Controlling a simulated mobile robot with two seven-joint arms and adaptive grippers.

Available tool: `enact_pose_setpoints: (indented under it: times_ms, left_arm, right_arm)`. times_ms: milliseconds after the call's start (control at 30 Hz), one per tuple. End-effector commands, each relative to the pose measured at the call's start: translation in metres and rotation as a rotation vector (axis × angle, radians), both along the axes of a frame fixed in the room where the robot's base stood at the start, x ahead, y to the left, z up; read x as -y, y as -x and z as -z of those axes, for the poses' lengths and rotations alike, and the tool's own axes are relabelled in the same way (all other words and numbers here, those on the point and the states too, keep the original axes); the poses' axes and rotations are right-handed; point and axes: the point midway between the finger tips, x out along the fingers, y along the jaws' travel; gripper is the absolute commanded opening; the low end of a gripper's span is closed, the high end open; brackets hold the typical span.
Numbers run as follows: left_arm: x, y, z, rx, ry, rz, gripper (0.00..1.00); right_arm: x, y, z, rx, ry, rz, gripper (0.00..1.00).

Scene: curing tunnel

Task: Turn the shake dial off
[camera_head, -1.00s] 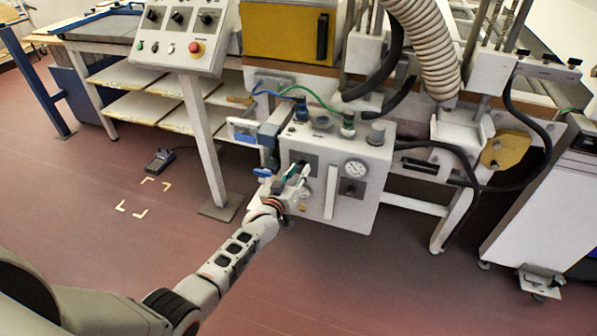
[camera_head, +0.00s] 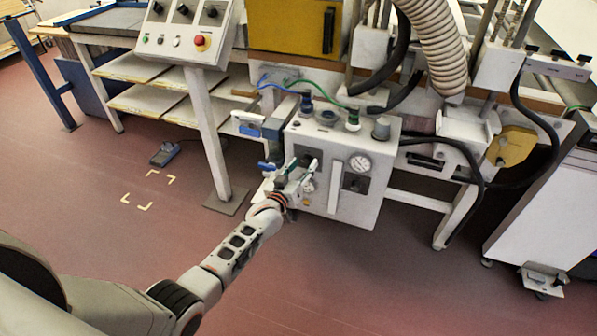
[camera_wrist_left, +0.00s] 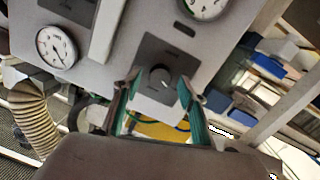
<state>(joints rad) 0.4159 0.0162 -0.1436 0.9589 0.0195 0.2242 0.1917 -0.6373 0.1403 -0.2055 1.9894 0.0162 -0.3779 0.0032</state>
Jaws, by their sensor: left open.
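A round dark dial (camera_wrist_left: 160,77) sits on a dark square plate on the white control box (camera_head: 335,200). In the left wrist view it shows between the two green-padded fingers of my left gripper (camera_wrist_left: 160,103), which is open. In the head view the left gripper (camera_head: 302,170) is at the box's left front, just in front of the left dark plate (camera_head: 308,154); that dial is mostly hidden there. Whether the fingers touch the dial I cannot tell. Its label is unreadable, so I cannot confirm it is the shake dial. My right gripper is not in view.
The box also carries a round gauge (camera_head: 360,162), a second dark plate (camera_head: 355,183) and a white vertical bar (camera_head: 335,187). A blue valve handle (camera_head: 266,166) is close left of the gripper. A dial panel (camera_head: 185,30) stands above on a white post. Open floor lies in front.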

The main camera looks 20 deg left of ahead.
Motion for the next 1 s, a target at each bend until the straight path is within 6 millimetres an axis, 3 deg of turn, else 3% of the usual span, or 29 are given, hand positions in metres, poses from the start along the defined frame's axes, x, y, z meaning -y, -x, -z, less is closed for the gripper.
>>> enact_pose_setpoints:
  times_ms: [267,700,1000]
  left_arm:
    - [-0.004,0.029,0.0,-0.001,0.0,-0.001,0.42]
    - [-0.012,0.102,-0.005,-0.001,0.0,-0.001,0.42]
    - [-0.014,0.118,-0.007,0.0,0.001,-0.001,0.42]
  right_arm:
    - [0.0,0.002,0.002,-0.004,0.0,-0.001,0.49]
    - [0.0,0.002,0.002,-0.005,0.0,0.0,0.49]
    - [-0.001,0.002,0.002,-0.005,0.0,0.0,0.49]
